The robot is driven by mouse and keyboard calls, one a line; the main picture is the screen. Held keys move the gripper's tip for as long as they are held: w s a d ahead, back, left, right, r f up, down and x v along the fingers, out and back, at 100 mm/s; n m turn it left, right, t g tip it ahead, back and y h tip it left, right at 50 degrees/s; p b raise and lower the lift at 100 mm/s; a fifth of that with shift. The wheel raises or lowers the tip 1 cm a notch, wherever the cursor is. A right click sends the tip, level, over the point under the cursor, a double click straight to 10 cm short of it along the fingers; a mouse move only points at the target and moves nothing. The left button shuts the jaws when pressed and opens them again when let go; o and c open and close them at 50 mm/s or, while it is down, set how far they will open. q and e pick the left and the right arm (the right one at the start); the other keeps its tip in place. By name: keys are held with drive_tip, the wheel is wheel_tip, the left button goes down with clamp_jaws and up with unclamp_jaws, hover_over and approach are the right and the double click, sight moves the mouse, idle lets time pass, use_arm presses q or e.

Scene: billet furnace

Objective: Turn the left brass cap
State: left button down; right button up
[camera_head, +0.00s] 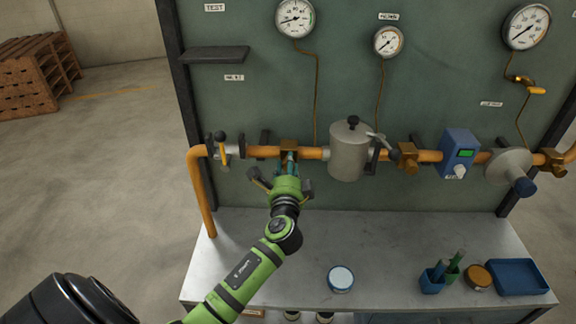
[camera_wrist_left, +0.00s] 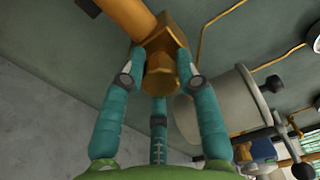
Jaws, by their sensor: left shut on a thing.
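In the head view, that brass fitting (camera_head: 289,145) sits on the left part of the orange pipe (camera_head: 262,152). My left gripper (camera_head: 290,166) reaches up to it from below. In the left wrist view, its teal fingers (camera_wrist_left: 160,75) are shut on the cap from both sides, with another finger below. In the head view the cap itself is mostly hidden behind the gripper. My right gripper is not in view.
A grey canister (camera_head: 348,152) stands close right of the gripper, and a black-handled valve (camera_head: 221,148) is to its left. Beyond are another brass fitting (camera_head: 406,157) and a blue meter (camera_head: 458,152). A round tin (camera_head: 340,279) and blue tray (camera_head: 517,277) stand on the bench (camera_head: 395,245).

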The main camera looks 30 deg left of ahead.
use_arm(q)
drive_tip(key=shift+r, duration=0.15)
drive_tip(key=c, duration=0.9)
unclamp_jaws()
drive_tip(key=shift+s+d+f, duration=0.15)
drive_tip(key=shift+f, duration=0.05)
drive_tip(key=v, duration=1.1)
drive_tip(key=shift+s+d, duration=0.2)
drive_tip(key=shift+s, duration=0.05)
